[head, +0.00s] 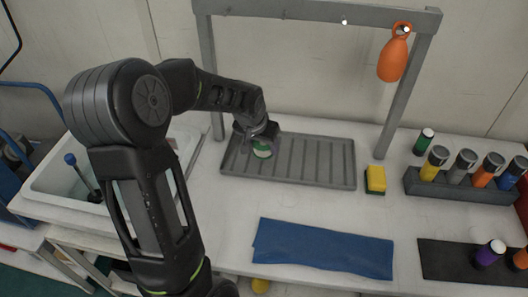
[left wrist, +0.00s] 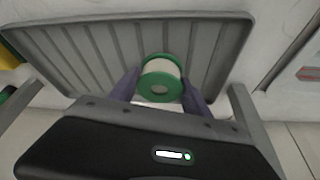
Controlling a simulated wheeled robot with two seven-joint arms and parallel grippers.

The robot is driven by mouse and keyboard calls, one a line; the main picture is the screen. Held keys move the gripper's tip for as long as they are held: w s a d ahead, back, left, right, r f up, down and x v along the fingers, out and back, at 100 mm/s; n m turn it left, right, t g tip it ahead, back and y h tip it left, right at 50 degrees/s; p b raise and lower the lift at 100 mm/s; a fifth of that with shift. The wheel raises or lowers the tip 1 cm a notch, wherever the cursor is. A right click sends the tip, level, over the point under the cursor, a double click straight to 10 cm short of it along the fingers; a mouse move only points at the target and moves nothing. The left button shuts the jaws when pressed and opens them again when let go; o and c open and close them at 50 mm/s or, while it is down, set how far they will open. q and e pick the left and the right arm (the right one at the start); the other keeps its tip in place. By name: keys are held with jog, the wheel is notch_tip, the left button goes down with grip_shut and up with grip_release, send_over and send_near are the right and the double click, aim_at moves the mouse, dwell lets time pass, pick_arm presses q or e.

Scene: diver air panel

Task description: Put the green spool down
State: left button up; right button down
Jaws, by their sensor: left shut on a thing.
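The green spool (head: 262,151) has green flanges and a pale middle. It is at the left part of the grey ribbed tray (head: 318,180), and in the head view my gripper partly covers it. In the left wrist view the spool (left wrist: 161,78) sits between the two purple-grey fingers of my left gripper (left wrist: 160,88), which is shut on it. The ribbed tray (left wrist: 92,62) lies behind the spool there. I cannot tell whether the spool touches the tray. My right gripper does not show.
A yellow sponge (head: 375,179) lies right of the tray. A blue cloth (head: 322,249) lies in front. A grey rack (head: 460,189) holds several capped bottles at the right. An orange float (head: 393,60) hangs from a grey frame (head: 318,14). A sink (head: 62,183) is at the left.

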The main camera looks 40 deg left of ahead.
aim_at(263, 153)
pick_arm(q)
jog(key=shift+f, duration=1.85)
jog(key=shift+f, duration=0.2)
jog(key=o, duration=1.4)
jog(key=shift+r, duration=0.1)
jog(key=shift+o, duration=0.2)
jog(key=shift+r, duration=0.1)
jog(key=shift+s+r, duration=0.15)
jog(key=shift+r, duration=0.35)
jog(key=v, duration=1.1)
jog(key=shift+b, duration=0.35)
